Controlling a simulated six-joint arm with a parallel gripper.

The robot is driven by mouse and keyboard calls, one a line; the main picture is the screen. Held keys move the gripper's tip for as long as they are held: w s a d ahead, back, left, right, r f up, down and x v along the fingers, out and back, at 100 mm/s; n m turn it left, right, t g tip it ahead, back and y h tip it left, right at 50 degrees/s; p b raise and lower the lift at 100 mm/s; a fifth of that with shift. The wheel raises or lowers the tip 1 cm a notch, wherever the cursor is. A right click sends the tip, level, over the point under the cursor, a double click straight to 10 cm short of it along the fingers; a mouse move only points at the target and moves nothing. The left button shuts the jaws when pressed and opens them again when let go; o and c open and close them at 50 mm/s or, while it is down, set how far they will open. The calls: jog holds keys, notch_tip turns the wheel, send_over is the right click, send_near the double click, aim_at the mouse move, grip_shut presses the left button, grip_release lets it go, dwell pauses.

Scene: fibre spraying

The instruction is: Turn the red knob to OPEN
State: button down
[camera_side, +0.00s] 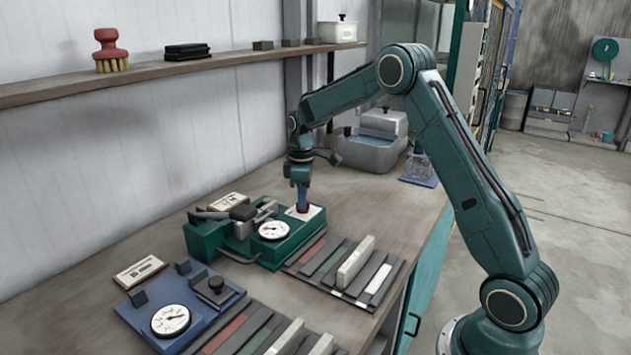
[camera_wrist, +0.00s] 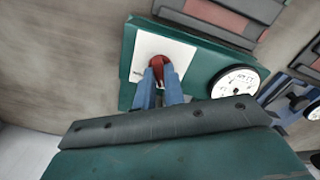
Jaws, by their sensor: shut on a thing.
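The red knob (camera_wrist: 157,62) sits on a white label plate (camera_wrist: 177,50) on the green unit (camera_wrist: 208,60). In the side view only a little of the red knob (camera_side: 302,208) shows under my fingers. My gripper (camera_wrist: 158,72) points down with its blue fingers on either side of the knob, shut on it; it also shows in the side view (camera_side: 302,203). The fingers hide part of the knob and plate, and I cannot read the markings or tell which way the knob points. A white round gauge (camera_side: 273,230) is on the same green unit, beside the plate.
A blue unit (camera_side: 195,310) with its own gauge stands at the front left. Trays of coloured strips (camera_side: 345,262) lie right of the green unit. A grey basin (camera_side: 370,150) stands behind my gripper. The bench to the right of the knob is clear.

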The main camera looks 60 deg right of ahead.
jog(key=m, duration=1.4)
jog(key=shift+r, duration=0.1)
dwell(0.4)
jog(key=c, duration=1.5)
grip_release()
notch_tip(320, 180, up, 14)
jog(key=shift+f, duration=0.15)
